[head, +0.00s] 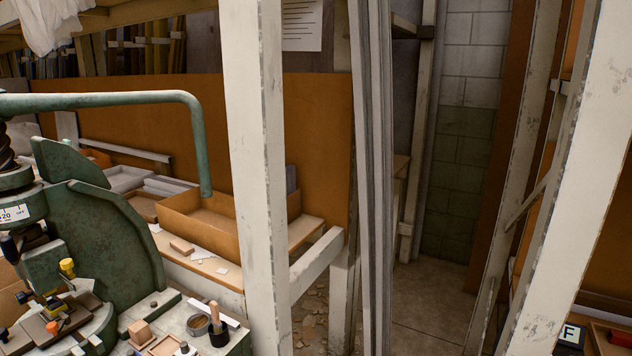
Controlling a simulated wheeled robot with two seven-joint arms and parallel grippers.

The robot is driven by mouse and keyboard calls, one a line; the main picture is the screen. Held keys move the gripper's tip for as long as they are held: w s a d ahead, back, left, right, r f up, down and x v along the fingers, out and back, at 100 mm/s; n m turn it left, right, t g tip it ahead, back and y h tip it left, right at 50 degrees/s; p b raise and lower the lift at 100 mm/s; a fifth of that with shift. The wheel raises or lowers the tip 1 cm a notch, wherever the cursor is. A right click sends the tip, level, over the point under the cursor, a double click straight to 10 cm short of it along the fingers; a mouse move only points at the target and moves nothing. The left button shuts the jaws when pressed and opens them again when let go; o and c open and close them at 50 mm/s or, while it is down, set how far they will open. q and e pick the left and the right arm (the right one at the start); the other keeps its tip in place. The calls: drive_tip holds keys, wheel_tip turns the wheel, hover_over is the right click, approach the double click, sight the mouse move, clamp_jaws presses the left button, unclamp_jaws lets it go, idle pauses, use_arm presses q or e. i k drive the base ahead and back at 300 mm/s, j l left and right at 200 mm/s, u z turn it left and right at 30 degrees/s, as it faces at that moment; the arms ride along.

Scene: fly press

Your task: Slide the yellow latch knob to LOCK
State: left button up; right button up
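A green fly press (95,225) stands at the left edge, partly cut off by the frame. I cannot tell for sure which is the latch knob, and no LOCK marking is readable. Neither of my grippers is in view.
The press's long green handle (120,97) reaches right and bends down. A cup with a brush (217,325) and small blocks (139,332) stand on the press's base. A white post (258,160) rises right of it. Floor (425,305) shows beyond.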

sight(66, 265)
drive_tip(key=u, duration=1.1)
